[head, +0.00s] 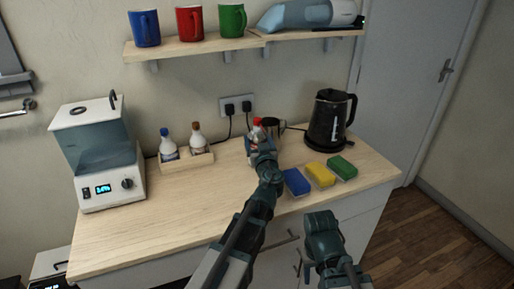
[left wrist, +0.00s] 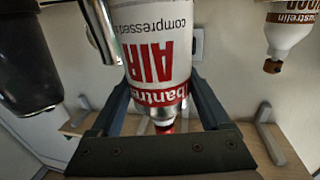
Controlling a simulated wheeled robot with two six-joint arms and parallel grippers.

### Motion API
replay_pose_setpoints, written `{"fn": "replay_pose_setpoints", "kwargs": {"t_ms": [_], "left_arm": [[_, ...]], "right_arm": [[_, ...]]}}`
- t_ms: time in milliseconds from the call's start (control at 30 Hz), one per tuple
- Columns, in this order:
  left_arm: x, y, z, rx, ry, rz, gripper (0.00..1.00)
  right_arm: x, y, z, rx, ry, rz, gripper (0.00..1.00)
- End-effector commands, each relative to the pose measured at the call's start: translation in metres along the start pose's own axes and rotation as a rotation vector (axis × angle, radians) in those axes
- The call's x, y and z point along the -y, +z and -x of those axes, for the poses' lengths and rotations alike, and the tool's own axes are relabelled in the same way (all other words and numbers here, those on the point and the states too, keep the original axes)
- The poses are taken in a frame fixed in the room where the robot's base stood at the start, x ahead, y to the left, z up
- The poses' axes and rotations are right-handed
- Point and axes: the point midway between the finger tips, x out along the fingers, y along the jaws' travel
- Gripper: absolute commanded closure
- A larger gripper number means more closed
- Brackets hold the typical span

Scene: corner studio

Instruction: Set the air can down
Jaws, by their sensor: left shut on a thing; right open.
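The air can (head: 256,131) is white with a red cap and stands at the back middle of the wooden counter (head: 185,215). My left gripper (head: 262,150) is shut around it and hides its lower part in the head view. In the left wrist view the can (left wrist: 155,55) shows upside down between the two fingers, with red "AIR" lettering. I cannot tell whether its base touches the counter. My right gripper (head: 323,236) is open and empty, in front of the counter's front edge.
A wooden holder (head: 186,163) with two bottles stands left of the can. A metal cup (head: 274,126) is close on its right, then a black kettle (head: 329,120). Blue (head: 296,182), yellow (head: 320,174) and green (head: 342,167) sponges lie in front. The left-front counter is clear.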

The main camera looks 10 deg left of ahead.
Motion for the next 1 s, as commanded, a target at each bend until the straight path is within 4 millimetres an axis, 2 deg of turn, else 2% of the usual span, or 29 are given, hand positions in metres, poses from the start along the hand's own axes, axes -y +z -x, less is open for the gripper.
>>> {"fn": "replay_pose_setpoints", "kwargs": {"t_ms": [33,100,367,533,567,600,667,967,1000], "left_arm": [[-0.0003,0.0130,0.0003,0.000,0.001,-0.001,1.00],[-0.0005,0.0178,0.0004,0.000,0.001,-0.001,1.00],[-0.0006,0.0153,0.0005,0.000,0.001,-0.001,1.00],[-0.0005,0.0204,0.0005,0.000,0.001,-0.001,1.00],[-0.0005,0.0188,0.0005,0.000,0.001,0.000,0.14],[-0.0005,0.0185,0.0005,0.000,0.001,0.000,0.07],[-0.0005,0.0185,0.0005,0.000,0.001,0.000,0.00],[-0.0005,0.0135,0.0005,0.000,0.001,0.000,0.00],[-0.0001,0.0147,0.0054,0.000,0.002,0.000,0.00]], "right_arm": [[0.0012,-0.0008,-0.0130,0.000,0.000,0.000,0.50],[0.0017,-0.0011,-0.0178,0.000,0.000,0.000,0.50],[0.0015,-0.0009,-0.0153,0.000,0.000,0.000,0.50],[0.0020,-0.0012,-0.0203,0.000,0.000,0.000,0.50],[0.0018,-0.0011,-0.0187,0.000,0.000,0.000,0.50],[0.0018,-0.0011,-0.0183,0.000,0.000,0.000,0.50],[0.0018,-0.0011,-0.0183,0.000,0.000,0.000,0.50],[0.0013,-0.0008,-0.0134,0.000,0.000,0.000,0.50],[0.0014,-0.0009,-0.0146,0.000,0.000,0.000,0.50]]}}
